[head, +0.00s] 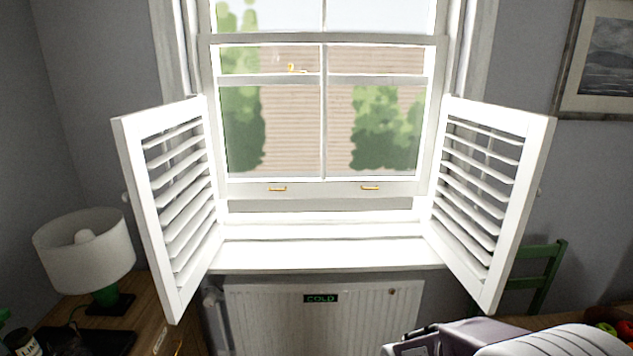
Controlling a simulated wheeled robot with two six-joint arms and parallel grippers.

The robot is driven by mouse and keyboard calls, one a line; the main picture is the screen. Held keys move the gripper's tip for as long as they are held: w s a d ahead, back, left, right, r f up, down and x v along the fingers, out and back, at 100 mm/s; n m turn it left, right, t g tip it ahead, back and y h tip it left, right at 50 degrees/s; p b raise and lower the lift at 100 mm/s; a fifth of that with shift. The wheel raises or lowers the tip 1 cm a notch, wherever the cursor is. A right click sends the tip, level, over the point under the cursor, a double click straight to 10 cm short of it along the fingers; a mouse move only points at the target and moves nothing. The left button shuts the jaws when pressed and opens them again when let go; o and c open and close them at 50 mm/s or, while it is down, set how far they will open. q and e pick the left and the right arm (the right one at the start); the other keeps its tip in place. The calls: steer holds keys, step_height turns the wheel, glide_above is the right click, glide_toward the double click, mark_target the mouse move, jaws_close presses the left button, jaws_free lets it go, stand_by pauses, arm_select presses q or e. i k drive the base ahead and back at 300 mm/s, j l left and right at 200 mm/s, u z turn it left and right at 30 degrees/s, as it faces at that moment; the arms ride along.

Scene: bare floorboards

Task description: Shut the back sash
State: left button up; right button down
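The sash window stands straight ahead between two open white shutters. The back sash (375,79) shows through the front sash's glass, its bottom rail well below the front sash's top rail (380,42). A small brass fitting (291,68) shows just above that rail. The front sash (325,188) has two brass lifts (278,188) on its bottom rail. The top of the back sash is cut off by the frame, so I cannot see the window head.
The left shutter (153,222) and right shutter (514,217) jut into the room. The sill (325,255) is bare, above a radiator (325,325). A lamp (108,255) stands on a wooden desk at left. A green chair (543,275) is at right.

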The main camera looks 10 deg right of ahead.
mark_target(323, 187)
steer(key=i, duration=1.1)
steer(key=i+j+z, duration=0.1)
steer(key=i, duration=1)
